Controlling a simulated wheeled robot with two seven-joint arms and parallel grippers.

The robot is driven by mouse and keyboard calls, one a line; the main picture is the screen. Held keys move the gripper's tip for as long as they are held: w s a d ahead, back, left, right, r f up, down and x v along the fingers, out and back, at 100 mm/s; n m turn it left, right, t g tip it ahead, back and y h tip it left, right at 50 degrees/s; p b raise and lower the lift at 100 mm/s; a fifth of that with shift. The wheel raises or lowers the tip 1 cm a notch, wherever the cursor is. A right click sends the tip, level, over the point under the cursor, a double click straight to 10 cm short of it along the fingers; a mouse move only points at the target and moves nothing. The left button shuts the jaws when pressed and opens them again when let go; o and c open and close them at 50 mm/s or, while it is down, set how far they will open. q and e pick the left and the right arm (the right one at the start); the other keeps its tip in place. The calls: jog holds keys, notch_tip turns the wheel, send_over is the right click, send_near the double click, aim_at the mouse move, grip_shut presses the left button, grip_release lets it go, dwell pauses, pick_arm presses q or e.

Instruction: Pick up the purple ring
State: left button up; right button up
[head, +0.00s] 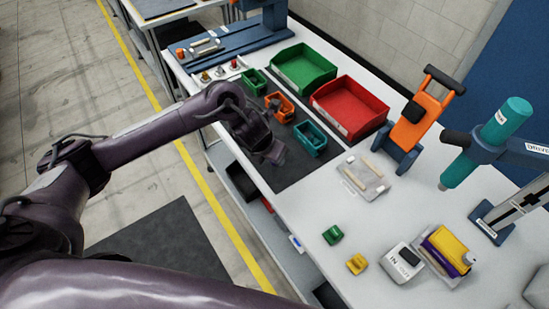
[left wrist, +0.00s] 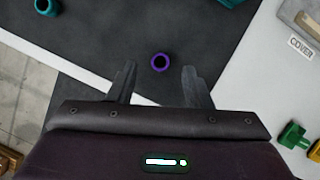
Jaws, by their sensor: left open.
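The purple ring (left wrist: 160,62) lies on the dark mat (left wrist: 225,25) in the left wrist view, with its hole facing up. My left gripper (left wrist: 155,72) is open, and in that view the ring shows between its two fingertips. The fingers do not touch it, and the height gap is hard to tell. In the head view my left gripper (head: 274,158) hangs over the front part of the dark mat, and the ring is hidden there. My right gripper does not show in either view.
A teal bin (head: 310,140), an orange bin (head: 280,107), a green bin (head: 254,82), a large green tray (head: 303,68) and a red tray (head: 350,106) stand beyond my gripper. A clear plate (head: 363,178) lies to the right. A teal ring (left wrist: 47,6) lies at upper left in the wrist view.

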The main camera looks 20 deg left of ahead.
pick_arm(q)
jog(key=shift+x, duration=1.4)
grip_shut()
jog(key=shift+r, duration=0.1)
